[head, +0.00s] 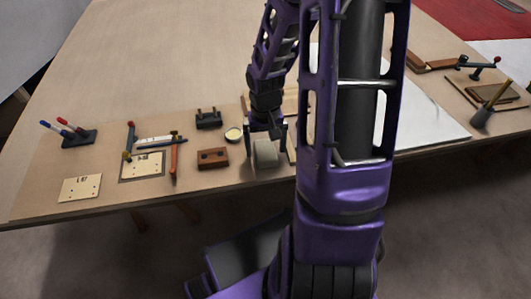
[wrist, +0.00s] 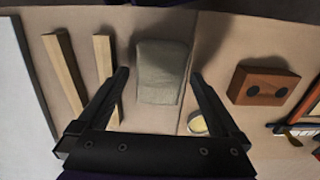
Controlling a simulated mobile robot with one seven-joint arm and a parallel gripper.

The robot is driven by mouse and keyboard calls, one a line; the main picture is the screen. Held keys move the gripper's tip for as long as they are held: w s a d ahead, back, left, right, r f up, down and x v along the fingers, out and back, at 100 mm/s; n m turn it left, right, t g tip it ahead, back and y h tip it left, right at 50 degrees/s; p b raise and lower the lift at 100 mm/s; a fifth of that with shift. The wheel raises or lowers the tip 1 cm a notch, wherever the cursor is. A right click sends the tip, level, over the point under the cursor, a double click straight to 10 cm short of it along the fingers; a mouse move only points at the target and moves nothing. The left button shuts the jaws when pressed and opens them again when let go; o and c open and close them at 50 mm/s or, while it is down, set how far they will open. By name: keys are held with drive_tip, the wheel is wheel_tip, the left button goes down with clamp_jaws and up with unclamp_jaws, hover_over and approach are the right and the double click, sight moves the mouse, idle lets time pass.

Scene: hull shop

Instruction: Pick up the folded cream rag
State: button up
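The folded cream rag (wrist: 162,72) looks greyish in the wrist view and lies flat on the table, upper middle of the picture. In the head view the rag (head: 265,153) lies near the table's front edge, partly covered by my gripper (head: 266,128). In the wrist view my gripper (wrist: 162,76) is open, with one finger to the left of the rag and one to the right. Both fingers stand apart from the rag, and nothing is held. How high the fingertips are above the table I cannot tell.
Two wooden strips (wrist: 105,75) lie left of the rag in the wrist view. A small round tin (wrist: 198,124) sits close to the right finger. A brown block with two holes (head: 212,158) lies left of the rag in the head view, and a black block (head: 208,120) behind it.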

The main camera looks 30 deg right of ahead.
sight(266, 148)
drive_tip(key=c, duration=1.3)
drive_tip(key=shift+o, duration=0.2)
drive_tip(key=shift+r, duration=0.1)
wheel_tip(266, 148, up, 10)
drive_tip(key=p, duration=0.2)
drive_tip(key=shift+p, duration=0.3)
drive_tip(key=o, duration=0.7)
drive_tip(key=c, duration=0.5)
drive_tip(key=shift+w, duration=0.1)
drive_tip(key=shift+c, duration=0.2)
